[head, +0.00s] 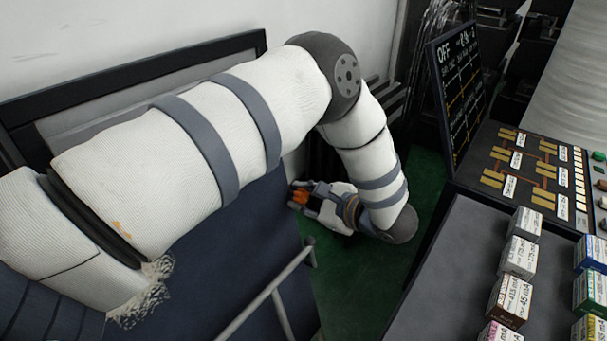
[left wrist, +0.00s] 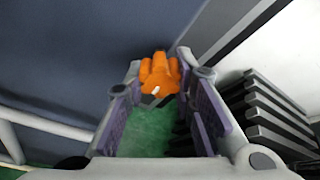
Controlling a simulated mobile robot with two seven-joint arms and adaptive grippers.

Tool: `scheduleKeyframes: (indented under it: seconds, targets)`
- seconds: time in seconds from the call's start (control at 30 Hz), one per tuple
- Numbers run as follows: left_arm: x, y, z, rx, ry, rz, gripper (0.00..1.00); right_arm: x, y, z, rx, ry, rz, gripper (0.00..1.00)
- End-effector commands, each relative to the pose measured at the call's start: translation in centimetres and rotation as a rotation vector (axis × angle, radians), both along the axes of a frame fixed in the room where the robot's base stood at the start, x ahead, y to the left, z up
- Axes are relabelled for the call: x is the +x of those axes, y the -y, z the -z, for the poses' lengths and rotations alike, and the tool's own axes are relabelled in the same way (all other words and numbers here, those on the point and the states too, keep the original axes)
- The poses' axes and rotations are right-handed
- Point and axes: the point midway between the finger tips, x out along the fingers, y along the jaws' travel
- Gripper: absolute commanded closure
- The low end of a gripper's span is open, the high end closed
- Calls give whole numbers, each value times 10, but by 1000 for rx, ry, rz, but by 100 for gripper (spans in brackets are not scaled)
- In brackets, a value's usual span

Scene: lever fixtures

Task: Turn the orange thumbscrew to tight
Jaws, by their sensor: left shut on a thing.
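The orange thumbscrew (head: 299,196) sits low at the right edge of a dark blue-grey panel. My left gripper (head: 304,194) is at it, shut on it, with the arm reaching down over the panel. In the left wrist view the lobed thumbscrew (left wrist: 159,72) lies at the far end between the fingers of the left gripper (left wrist: 160,85), its pointer or mark showing white in front. Its rear side and its mounting are hidden. My right gripper is not in view.
The dark blue-grey panel (head: 225,235) carries a grey rail (head: 268,290) below the gripper. Black slats (left wrist: 265,110) stand close on the right. A grey bench with labelled boxes (head: 519,258) and a switch board (head: 530,170) stand at right. Green floor (head: 350,290) lies between.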

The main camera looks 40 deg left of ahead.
Motion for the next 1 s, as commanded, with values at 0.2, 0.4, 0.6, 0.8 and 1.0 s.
scheduleKeyframes:
  seconds: [0.2,0.4,0.6,0.8,1.0]
  targets:
    - [0,0,0,-5,-38,8,100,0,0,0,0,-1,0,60]
    - [0,0,0,-6,-46,9,100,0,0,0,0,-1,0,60]
    - [0,0,0,-4,-45,9,100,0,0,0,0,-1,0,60]
    - [0,0,0,-5,-45,9,55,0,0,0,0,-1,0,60]
    - [0,0,0,-5,-44,9,55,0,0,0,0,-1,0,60]
